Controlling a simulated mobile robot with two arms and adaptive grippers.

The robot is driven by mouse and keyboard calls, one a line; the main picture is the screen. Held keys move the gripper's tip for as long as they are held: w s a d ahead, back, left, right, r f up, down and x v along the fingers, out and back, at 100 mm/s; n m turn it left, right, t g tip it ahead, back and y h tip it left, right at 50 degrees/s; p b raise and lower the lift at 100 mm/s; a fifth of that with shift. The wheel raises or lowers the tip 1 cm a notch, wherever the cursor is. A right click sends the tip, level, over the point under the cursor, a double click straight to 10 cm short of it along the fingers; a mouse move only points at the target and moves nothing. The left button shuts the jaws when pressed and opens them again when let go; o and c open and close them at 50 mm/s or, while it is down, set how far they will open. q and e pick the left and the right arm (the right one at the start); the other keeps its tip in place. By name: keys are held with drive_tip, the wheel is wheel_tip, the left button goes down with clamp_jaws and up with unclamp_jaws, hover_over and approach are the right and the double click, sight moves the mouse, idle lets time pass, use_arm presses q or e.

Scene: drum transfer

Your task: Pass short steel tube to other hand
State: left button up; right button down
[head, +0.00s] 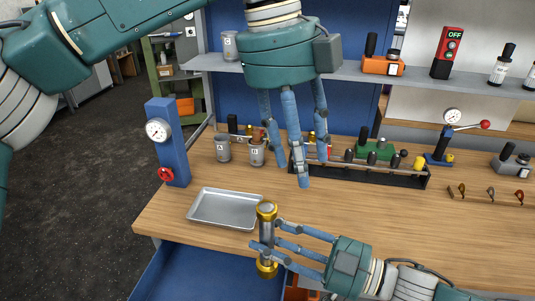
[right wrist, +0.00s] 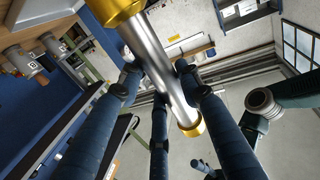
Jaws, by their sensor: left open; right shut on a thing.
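The short steel tube (head: 267,238) has gold end caps and stands about upright at the front edge of the bench in the head view. My right gripper (head: 264,236) is shut on its middle, coming in from the lower right. In the right wrist view the tube (right wrist: 163,65) runs slantwise between the blue fingers, both gold ends showing. My left gripper (head: 299,160) hangs above the bench, fingers pointing down, open and empty. It is above and to the right of the tube, apart from it.
A metal tray (head: 225,222) lies on the bench (head: 400,225) left of the tube. A blue gauge post (head: 166,145) stands at the left. Metal cups (head: 223,150) and a tool rack (head: 400,179) stand behind. A shelf (head: 350,73) crosses the back. The bench's right front is mostly clear.

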sight(267, 206)
use_arm(q)
drive_tip(key=a+n+y, duration=0.1)
drive_tip(key=a+y, duration=0.2)
drive_tip(key=a, duration=0.2)
use_arm(e)
drive_tip(key=shift+a, duration=0.1)
use_arm(q)
drive_tip(key=shift+t, duration=0.3)
wheel_tip(267, 206, down, 12)
drive_tip(key=shift+w+f, duration=0.15)
drive_tip(key=shift+f, duration=0.05)
drive_tip(key=shift+c, duration=0.5)
clamp_jaws()
drive_tip(key=shift+r, duration=0.1)
use_arm(e)
drive_tip(key=c, duration=1.1)
unclamp_jaws()
